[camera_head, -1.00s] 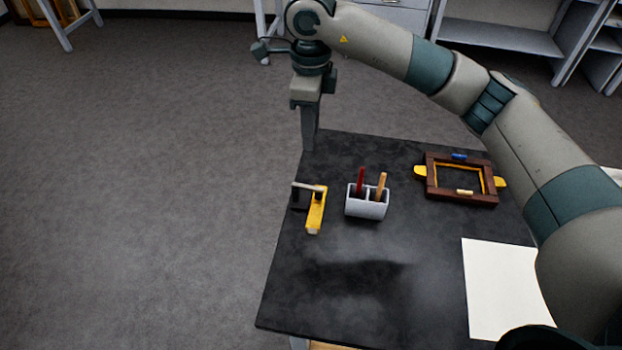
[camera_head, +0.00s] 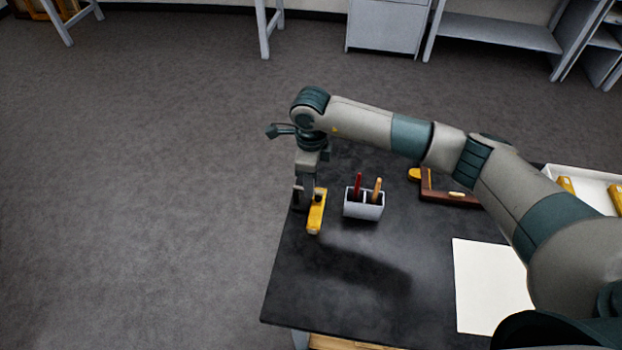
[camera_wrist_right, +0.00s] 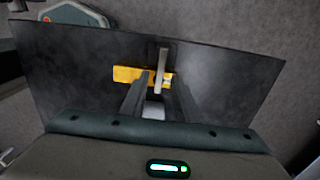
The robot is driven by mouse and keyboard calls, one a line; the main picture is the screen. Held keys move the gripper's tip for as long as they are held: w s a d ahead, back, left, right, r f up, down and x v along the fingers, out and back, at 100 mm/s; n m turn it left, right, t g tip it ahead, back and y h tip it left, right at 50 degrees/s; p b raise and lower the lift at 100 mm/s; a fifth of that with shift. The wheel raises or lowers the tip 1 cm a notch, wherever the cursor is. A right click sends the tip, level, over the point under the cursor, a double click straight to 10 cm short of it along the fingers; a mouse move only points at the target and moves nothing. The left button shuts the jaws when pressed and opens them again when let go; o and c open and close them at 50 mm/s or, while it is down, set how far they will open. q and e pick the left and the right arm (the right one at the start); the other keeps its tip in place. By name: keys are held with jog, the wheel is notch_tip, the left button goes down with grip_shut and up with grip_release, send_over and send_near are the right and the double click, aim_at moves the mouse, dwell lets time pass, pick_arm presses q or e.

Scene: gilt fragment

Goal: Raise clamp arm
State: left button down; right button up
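The toggle clamp (camera_head: 316,213) has a yellow body and stands at the left edge of the dark table. Its clamp arm is mostly hidden by my gripper in the head view. In the right wrist view the clamp arm (camera_wrist_right: 162,68) is a pale grey bar lying across the yellow body (camera_wrist_right: 128,74). My right gripper (camera_head: 304,203) points down at the clamp. In the right wrist view its two fingers (camera_wrist_right: 161,92) are apart, with the bar's near end in line with the gap. I cannot tell whether they touch it. My left gripper is not in view.
A grey holder (camera_head: 364,208) with a red and a tan handle stands just right of the clamp. A brown frame (camera_head: 447,197) and a white tray (camera_head: 596,184) lie farther right, partly behind my arm. White paper (camera_head: 487,285) lies at front right. The table's front middle is clear.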

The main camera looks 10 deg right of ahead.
jog(key=shift+f, duration=0.8)
grip_shut()
